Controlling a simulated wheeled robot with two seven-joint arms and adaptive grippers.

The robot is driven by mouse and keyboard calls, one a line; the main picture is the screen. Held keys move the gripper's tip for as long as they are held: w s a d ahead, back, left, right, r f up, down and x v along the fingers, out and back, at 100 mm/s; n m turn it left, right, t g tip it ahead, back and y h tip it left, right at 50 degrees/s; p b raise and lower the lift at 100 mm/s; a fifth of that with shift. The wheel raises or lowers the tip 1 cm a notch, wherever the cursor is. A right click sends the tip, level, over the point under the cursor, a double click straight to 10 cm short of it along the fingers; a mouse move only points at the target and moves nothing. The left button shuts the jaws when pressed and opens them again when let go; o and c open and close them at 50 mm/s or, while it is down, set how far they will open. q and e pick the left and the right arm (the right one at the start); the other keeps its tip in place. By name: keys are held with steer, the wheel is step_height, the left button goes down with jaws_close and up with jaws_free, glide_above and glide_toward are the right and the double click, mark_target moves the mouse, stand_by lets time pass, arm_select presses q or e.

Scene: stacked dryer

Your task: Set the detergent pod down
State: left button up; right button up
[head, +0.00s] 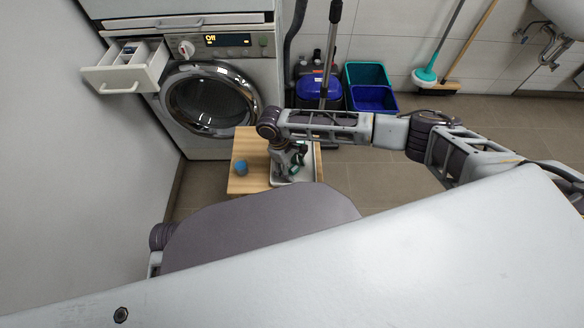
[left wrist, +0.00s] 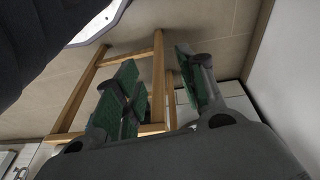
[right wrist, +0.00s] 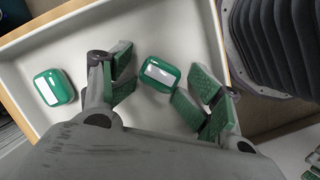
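Two green detergent pods with white labels show in the right wrist view, inside a shallow white tray (right wrist: 212,30). One pod (right wrist: 160,74) lies between the fingertips of my right gripper (right wrist: 160,92); the other pod (right wrist: 54,87) lies to the left, apart from the fingers. The right gripper's fingers are spread, with visible gaps to the pod. In the head view my right gripper (head: 290,160) is low over the tray (head: 308,170) on a wooden stool (head: 248,147).
A blue cup (head: 241,169) stands on the stool, left of the tray. The washing machine (head: 212,100) behind has its detergent drawer (head: 125,78) pulled out and its door shut. Blue and teal bins (head: 374,98) stand at the back. A wall is close on the left.

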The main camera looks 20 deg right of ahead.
steer(key=shift+d, duration=0.15)
steer(key=shift+r+b, duration=0.3)
steer(key=shift+r, duration=0.15)
steer(key=shift+p+v, duration=0.35)
steer(key=shift+v, duration=0.5)
arm_select(q)
steer(key=shift+g, duration=0.4)
steer(key=f+p, duration=0.2)
steer(key=a+f+p, duration=0.1)
steer(key=f, duration=0.1)
steer(key=shift+s+f, duration=0.1)
steer(key=shift+s, duration=0.25)
arm_select(e)
steer(key=v, duration=1)
steer(key=shift+r, duration=0.3)
